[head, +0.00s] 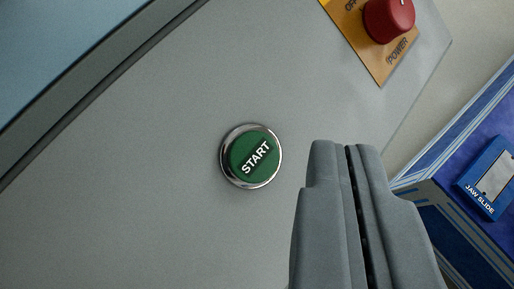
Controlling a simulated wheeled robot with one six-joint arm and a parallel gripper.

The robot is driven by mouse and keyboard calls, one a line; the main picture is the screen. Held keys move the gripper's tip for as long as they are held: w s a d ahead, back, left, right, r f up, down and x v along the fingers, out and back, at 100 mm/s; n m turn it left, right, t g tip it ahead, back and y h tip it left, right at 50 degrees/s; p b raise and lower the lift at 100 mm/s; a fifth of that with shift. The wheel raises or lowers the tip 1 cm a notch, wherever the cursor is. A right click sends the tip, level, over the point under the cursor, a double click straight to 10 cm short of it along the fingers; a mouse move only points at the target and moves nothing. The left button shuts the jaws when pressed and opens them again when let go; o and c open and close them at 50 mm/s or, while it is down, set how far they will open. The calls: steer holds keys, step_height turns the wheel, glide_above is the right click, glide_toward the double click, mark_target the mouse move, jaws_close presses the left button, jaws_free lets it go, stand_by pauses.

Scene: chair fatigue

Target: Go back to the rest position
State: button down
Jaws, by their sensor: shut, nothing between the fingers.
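My gripper (346,150) reaches in from the bottom of the head view, right of centre. Its two grey fingers are together with only a thin dark line between them, and they hold nothing. A green START button (255,154) with a chrome ring is set in a grey panel (130,190), to the left of the fingertips. In the picture the fingertips are beside the button and do not cover it. The panel appears tilted in the view.
A red knob (388,18) on a yellow-orange POWER plate (369,45) is at the top right, partly cut off. A blue item labelled JAW SLIDE (480,204) lies at the right on a blue surface. A dark seam and a light-blue area fill the upper left.

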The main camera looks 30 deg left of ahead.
steer(key=s+r+t, duration=0.2)
steer(key=s+r, duration=0.3)
steer(key=s, duration=0.7)
steer(key=s+r+m+t, duration=0.1)
steer(key=s+r, duration=0.5)
steer(key=s, duration=0.6)
steer(key=s+r+t+h, duration=0.1)
steer(key=s+r+t, duration=0.2)
steer(key=s, duration=0.9)
step_height(320, 180, up, 3)
steer(key=shift+a+f+m, duration=0.15)
steer(key=shift+a+m, duration=0.15)
steer(key=shift+a, duration=0.05)
